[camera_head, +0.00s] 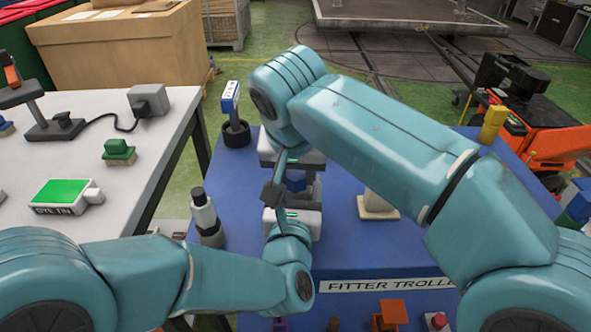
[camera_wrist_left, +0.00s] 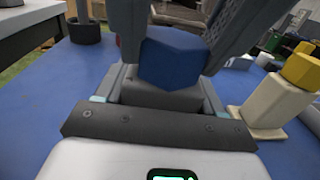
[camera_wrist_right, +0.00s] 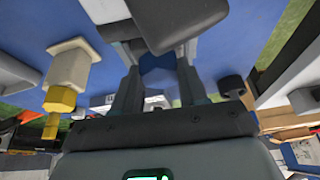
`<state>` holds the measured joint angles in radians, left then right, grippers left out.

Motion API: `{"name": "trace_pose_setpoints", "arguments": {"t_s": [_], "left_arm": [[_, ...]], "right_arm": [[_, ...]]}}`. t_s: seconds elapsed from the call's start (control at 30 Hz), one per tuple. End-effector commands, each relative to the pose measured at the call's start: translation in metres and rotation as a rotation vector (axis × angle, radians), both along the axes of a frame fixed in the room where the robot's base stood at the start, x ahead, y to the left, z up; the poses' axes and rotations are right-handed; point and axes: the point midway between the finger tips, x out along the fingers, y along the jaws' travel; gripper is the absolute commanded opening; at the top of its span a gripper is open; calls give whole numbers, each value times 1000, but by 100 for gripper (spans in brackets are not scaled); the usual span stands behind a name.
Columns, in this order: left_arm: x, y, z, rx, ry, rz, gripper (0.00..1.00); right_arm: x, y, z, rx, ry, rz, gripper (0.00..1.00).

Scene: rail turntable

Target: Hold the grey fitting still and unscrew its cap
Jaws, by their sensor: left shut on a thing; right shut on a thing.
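The grey fitting (camera_wrist_left: 165,98) stands on the blue trolley top, with its blue cap (camera_wrist_left: 175,58) on it. My left gripper (camera_wrist_left: 158,97) is shut on the grey fitting from both sides, low down. My right gripper (camera_wrist_right: 158,68) comes from the far side and above, its fingers shut on the blue cap, which also shows in the right wrist view (camera_wrist_right: 160,62). In the head view both grippers meet near the trolley's middle; the cap (camera_head: 296,182) shows as a small dark blue patch between them, and the fitting is mostly hidden. Whether the cap has turned cannot be told.
A cream fitting (camera_head: 378,205) stands close on the right; its yellow cap (camera_wrist_left: 303,68) shows in the left wrist view. A black-topped white bottle (camera_head: 204,212) and a black holder (camera_head: 235,134) stand on the left. A white table (camera_head: 110,200) lies beyond a gap.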

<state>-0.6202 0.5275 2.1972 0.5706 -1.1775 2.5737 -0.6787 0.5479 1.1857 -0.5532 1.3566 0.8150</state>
Motion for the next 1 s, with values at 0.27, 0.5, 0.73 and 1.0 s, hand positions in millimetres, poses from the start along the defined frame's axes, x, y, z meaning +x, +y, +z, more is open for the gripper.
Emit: {"name": "trace_pose_setpoints", "arguments": {"t_s": [0.27,0.5,0.73,1.0], "left_arm": [[0,0,0,0,-1,0,13],[0,0,0,0,-1,0,13],[0,0,0,0,-1,0,13],[0,0,1,0,-1,0,13]], "right_arm": [[1,-4,0,3,0,345,10],[1,-3,0,2,0,524,10],[1,-3,0,1,0,526,10],[2,-6,0,4,0,835,10]]}}
